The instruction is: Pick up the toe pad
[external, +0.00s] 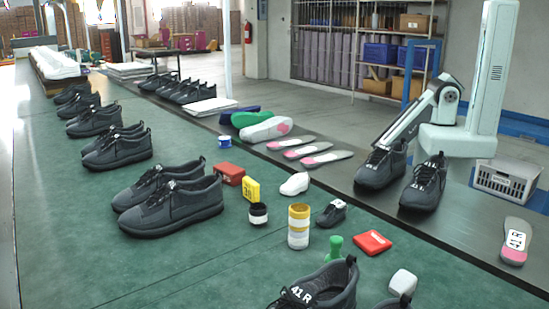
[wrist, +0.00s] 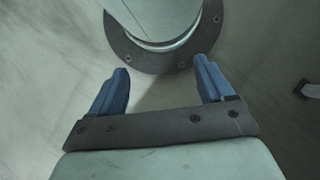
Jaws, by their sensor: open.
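No object is plainly marked as the toe pad. A small white rounded piece (external: 295,184) lies on the green table near its right edge, and a pale rounded block (external: 403,283) lies at the front right; I cannot tell which, if either, is the toe pad. My gripper (wrist: 162,68) shows in the wrist view with its two blue fingers apart and nothing between them. It faces a round bolted flange and a grey surface, with neither pale piece in that view. In the external view my arm is folded at the right, away from both pieces, and I cannot make out the fingers.
Around the white piece stand a red box (external: 229,173), a yellow block (external: 251,191), a yellow-white roll (external: 299,226) and a dark jar (external: 258,214). A flat red case (external: 372,242) and a green piece (external: 334,247) are nearer the front. Dark shoes (external: 172,202) line the left.

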